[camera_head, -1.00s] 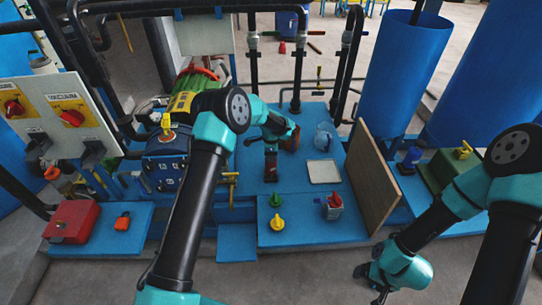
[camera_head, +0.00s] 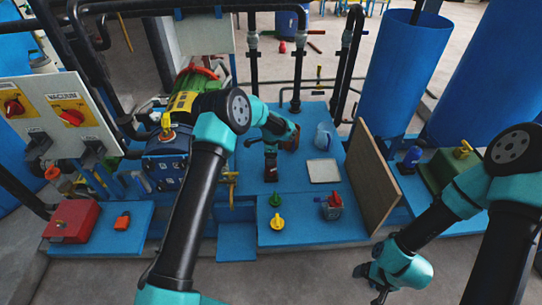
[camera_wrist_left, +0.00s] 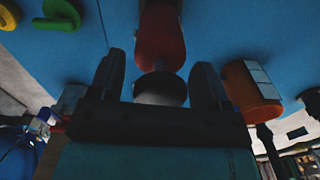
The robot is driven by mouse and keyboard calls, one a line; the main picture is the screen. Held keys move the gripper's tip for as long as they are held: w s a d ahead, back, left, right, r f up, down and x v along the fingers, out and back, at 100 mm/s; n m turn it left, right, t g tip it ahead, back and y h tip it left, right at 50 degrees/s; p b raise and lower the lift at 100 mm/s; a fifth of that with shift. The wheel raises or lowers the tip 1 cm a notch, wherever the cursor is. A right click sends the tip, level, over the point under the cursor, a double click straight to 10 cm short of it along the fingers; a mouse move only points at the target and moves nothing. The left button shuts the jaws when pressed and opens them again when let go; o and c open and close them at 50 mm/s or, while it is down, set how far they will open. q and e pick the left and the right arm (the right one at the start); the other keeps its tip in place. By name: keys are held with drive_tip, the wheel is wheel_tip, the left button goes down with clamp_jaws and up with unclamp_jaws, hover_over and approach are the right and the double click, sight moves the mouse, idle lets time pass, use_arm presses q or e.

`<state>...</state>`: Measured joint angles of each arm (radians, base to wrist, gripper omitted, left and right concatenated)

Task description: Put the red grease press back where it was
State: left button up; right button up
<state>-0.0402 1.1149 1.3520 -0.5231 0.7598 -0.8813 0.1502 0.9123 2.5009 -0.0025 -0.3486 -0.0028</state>
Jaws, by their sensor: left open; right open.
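The red grease press (camera_head: 271,175) is on the blue bench, directly below my left gripper (camera_head: 271,149) in the head view; most of it is hidden there. In the left wrist view it is a red cylinder (camera_wrist_left: 161,35) with a dark and grey end (camera_wrist_left: 160,88). That end lies between the two separated fingers of my left gripper (camera_wrist_left: 158,80). The left gripper is open, around the end without closing on it. My right gripper (camera_head: 377,285) is open and empty, low over the grey floor at the right.
A brown-orange can (camera_wrist_left: 250,92) is close beside the left gripper. A clear blue jug (camera_head: 323,136), a white plate (camera_head: 323,171), a brown board (camera_head: 372,178), a red-and-grey item (camera_head: 331,207), and yellow (camera_head: 277,222) and green (camera_head: 276,199) knobs are nearby.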

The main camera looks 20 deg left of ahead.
use_arm(q)
drive_tip(key=shift+r, duration=0.1)
wheel_tip(320, 180, up, 12)
idle(0.5)
idle(0.5)
